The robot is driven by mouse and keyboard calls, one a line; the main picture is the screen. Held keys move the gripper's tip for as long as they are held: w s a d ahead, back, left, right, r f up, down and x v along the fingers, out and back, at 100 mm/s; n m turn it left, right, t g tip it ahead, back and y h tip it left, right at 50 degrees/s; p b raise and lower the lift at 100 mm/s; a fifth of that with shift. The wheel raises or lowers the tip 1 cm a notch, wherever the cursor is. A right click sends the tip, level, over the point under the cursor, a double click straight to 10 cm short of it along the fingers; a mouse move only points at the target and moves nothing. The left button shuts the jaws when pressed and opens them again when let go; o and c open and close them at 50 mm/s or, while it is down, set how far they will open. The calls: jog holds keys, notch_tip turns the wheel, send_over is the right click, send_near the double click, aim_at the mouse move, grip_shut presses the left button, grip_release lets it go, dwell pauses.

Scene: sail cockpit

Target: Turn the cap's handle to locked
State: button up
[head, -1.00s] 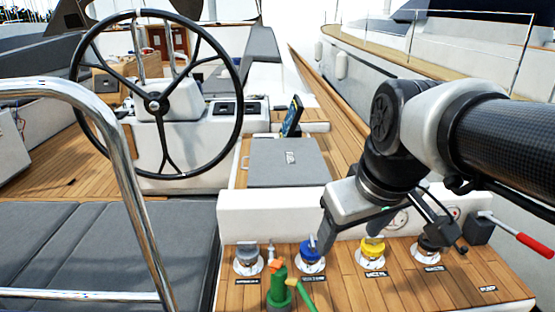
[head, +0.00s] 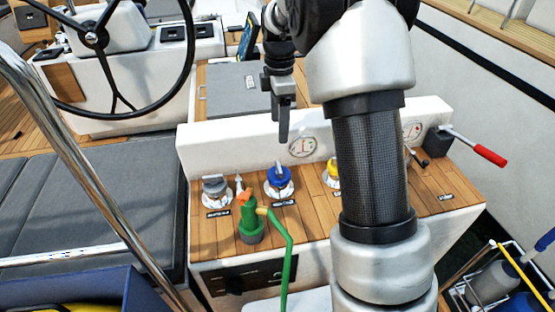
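Several round caps with handles sit in a row on the teak-topped ledge. The grey cap (head: 215,188) is at left, the blue cap (head: 278,181) is right of it, and the yellow cap (head: 332,172) is partly hidden behind my arm. A dark cap at the right end is mostly hidden, with a small dark part showing. I cannot tell which cap is meant or read its label. My gripper (head: 283,128) points down just above and beyond the blue cap, apart from it. Its fingers overlap in this view, so its opening is unclear. It appears to hold nothing.
A green nozzle with a hose (head: 250,222) stands in front of the grey and blue caps. A white wall with gauges (head: 303,146) rises behind the caps. A red-handled lever (head: 488,154) sticks out at right. A bottle rack (head: 490,290) is at lower right.

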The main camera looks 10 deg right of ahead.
aim_at(279, 166)
notch_tip(279, 166, down, 15)
jog(key=shift+f+b, duration=0.15)
jog(key=shift+b, duration=0.85)
jog(key=shift+c, duration=0.2)
jog(key=c, duration=1)
